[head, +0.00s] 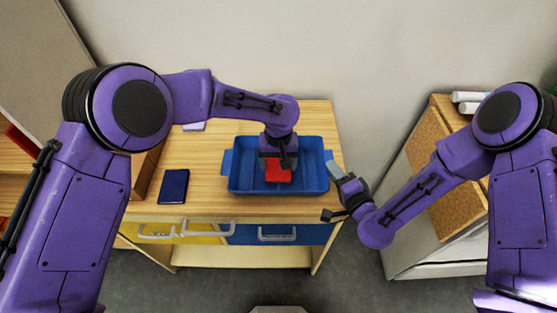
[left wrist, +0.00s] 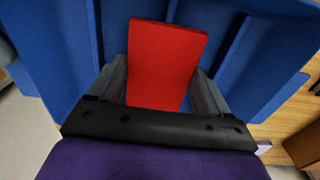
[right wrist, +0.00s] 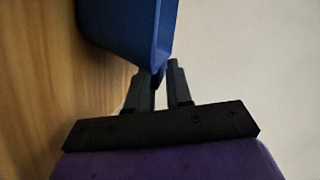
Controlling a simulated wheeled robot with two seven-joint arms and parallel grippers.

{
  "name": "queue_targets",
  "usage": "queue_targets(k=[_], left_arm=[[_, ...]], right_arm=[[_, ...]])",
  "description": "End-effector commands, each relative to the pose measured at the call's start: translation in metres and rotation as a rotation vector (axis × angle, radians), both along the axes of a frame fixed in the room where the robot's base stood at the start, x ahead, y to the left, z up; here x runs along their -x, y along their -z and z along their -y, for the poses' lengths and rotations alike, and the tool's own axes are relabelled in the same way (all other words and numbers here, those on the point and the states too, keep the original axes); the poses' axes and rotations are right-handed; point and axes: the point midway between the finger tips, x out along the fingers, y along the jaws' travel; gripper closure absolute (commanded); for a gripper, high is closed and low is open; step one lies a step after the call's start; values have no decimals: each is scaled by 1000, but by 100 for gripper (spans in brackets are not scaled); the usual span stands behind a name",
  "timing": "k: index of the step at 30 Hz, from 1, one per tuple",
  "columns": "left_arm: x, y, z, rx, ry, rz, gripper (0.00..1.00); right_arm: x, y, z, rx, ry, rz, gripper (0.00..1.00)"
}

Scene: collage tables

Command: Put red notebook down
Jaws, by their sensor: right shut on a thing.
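The red notebook (head: 278,172) is inside the blue tray (head: 302,187), near its middle. My left gripper (head: 277,158) reaches down over it from above. In the left wrist view the notebook (left wrist: 165,62) stands between the two spread fingers, with a narrow gap showing at its sides. Its lower end is hidden by the gripper. My right gripper (head: 337,172) is at the tray's right end. In the right wrist view its fingers (right wrist: 160,85) are shut on the edge of the blue tray (right wrist: 135,25).
The tray stands on a wooden table (head: 205,205) with yellow and blue drawers. A dark blue notebook (head: 173,186) lies left of the tray. A light purple item (head: 193,127) lies behind it, partly hidden by my left arm. A cork-topped cabinet (head: 445,215) stands at right.

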Motion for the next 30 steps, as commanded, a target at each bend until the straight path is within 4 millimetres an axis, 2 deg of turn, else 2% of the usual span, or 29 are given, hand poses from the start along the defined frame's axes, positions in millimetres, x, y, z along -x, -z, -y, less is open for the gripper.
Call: queue_targets(k=[1,2,8,11,14,21,24,30], left_arm=[[0,0,0,0,0,0,5],[0,0,0,0,0,0,0],[0,-1,0,1,0,0,0],[-1,-8,0,3,-2,2,0],[-2,-28,0,2,-1,6,0],[-1,-92,0,2,-1,5,0],[0,-113,0,1,0,3,0],[0,-132,0,1,0,1,0]], right_arm=[[1,2,1,4,1,-4,100],[1,2,1,4,1,-4,100],[1,2,1,4,0,-4,100],[1,1,1,4,0,-4,100],[1,1,1,4,0,-4,100],[1,2,1,4,1,-4,100],[1,2,1,4,0,-4,100],[1,2,1,4,0,-4,100]])
